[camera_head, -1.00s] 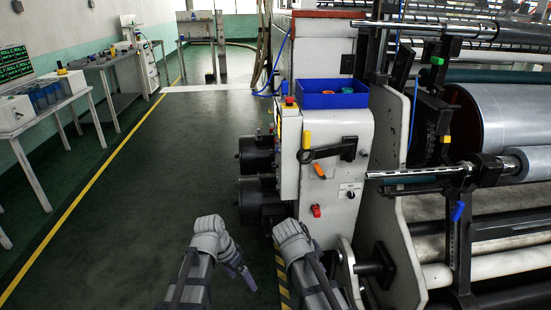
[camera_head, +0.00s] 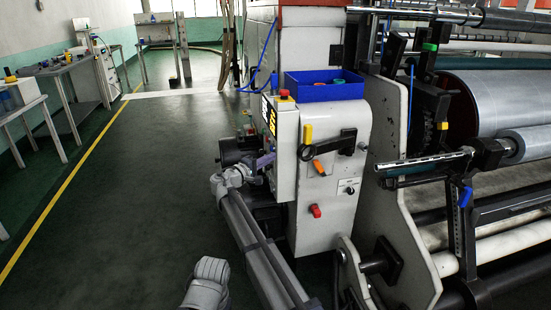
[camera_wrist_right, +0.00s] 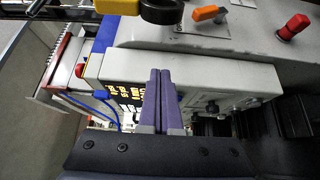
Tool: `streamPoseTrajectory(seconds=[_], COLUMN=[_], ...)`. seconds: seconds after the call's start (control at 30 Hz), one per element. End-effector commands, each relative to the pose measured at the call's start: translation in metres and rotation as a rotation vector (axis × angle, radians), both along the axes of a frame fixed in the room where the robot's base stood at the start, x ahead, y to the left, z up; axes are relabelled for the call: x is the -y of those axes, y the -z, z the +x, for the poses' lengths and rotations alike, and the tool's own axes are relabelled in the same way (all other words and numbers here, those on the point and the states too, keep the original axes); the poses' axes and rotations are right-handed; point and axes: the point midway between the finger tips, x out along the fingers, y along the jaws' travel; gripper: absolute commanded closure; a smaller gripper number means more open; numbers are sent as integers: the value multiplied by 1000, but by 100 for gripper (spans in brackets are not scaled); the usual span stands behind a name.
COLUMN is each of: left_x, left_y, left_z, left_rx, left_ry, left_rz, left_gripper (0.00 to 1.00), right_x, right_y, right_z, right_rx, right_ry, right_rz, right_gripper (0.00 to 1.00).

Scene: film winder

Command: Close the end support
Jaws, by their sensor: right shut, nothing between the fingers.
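My right gripper (camera_head: 264,161) is shut and empty beside the control panel (camera_head: 283,150) on the white machine cabinet. In the right wrist view its two purple fingers (camera_wrist_right: 162,98) lie together in front of the panel, with a lit yellow display (camera_wrist_right: 122,92) at their left. I cannot tell whether the fingertips touch the panel. The panel carries a red button (camera_head: 285,96). The roll's shaft end (camera_head: 430,164) rests on a bracket with a blue handle (camera_head: 465,196); which part is the end support is not clear. My left gripper is not in view; part of my left arm shows at the bottom.
The cabinet front has a black lever (camera_head: 335,147), an orange switch (camera_head: 318,167) and a red knob (camera_head: 315,211). A blue bin (camera_head: 325,88) sits on top. The large film roll (camera_head: 500,100) is at the right. The floor (camera_head: 120,210) left of the cabinet is clear.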

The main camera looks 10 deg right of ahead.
Motion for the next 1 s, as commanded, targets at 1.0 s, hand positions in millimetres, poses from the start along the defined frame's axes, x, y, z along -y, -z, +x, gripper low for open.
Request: streamPoseTrajectory(seconds=[1.0], left_x=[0], left_y=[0], left_z=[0], left_rx=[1], left_ry=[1], left_rz=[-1], left_gripper=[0], right_x=[83], right_y=[1], right_z=[13], right_rx=[0], right_ry=[1], right_rz=[2], right_gripper=[100])
